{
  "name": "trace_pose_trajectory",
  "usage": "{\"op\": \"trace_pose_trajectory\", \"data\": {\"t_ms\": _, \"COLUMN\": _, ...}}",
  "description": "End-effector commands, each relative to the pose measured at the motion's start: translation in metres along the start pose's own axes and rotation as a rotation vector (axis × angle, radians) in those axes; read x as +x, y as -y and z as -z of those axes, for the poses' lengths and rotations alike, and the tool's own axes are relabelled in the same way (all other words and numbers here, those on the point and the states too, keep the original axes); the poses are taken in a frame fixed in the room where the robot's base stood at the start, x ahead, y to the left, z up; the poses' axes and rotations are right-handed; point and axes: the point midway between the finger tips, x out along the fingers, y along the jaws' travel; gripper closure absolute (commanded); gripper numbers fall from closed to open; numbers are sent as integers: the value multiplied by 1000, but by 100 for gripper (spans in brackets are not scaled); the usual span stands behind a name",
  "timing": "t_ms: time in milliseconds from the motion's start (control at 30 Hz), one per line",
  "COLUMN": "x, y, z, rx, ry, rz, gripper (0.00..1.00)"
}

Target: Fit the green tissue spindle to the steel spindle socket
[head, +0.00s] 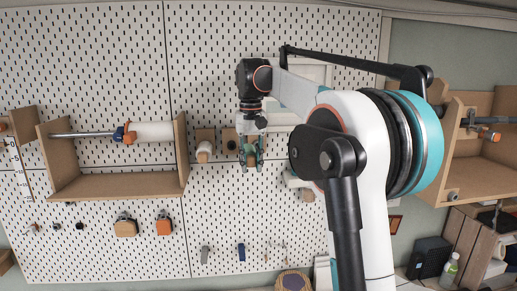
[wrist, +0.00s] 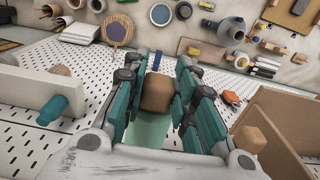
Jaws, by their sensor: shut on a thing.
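My gripper (head: 250,165) is in front of the pegboard, right of the wooden shelf. In the wrist view, its teal fingers (wrist: 160,88) are closed around a pale green piece (wrist: 148,132), which looks like the green tissue spindle. A brown wooden block (wrist: 157,93) shows between the fingers, at the end of the green piece; I cannot tell whether the two are joined. The fingers hide much of the held piece. I cannot clearly make out the steel spindle socket in either view.
A wooden shelf (head: 115,187) holds a white roll (head: 153,131) on the left. A small wooden bracket (head: 205,137) with a white roll is close left of my gripper. A white panel with a teal peg (wrist: 52,108) is at the left in the wrist view.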

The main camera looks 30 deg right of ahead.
Motion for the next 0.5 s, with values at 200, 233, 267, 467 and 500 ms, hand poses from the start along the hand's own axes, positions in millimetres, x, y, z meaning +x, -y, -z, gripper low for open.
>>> {"op": "trace_pose_trajectory", "data": {"t_ms": 200, "x": 0, "y": -13, "z": 0, "rx": 1, "ry": 0, "rz": 0, "gripper": 100}}
{"op": "trace_pose_trajectory", "data": {"t_ms": 233, "x": 0, "y": -14, "z": 0, "rx": 1, "ry": 0, "rz": 0, "gripper": 100}}
{"op": "trace_pose_trajectory", "data": {"t_ms": 267, "x": 0, "y": -16, "z": 0, "rx": 1, "ry": 0, "rz": 0, "gripper": 100}}
{"op": "trace_pose_trajectory", "data": {"t_ms": 467, "x": 0, "y": -26, "z": 0, "rx": 0, "ry": 0, "rz": 0, "gripper": 100}}
{"op": "trace_pose_trajectory", "data": {"t_ms": 500, "x": 0, "y": -29, "z": 0, "rx": 0, "ry": 0, "rz": 0, "gripper": 100}}
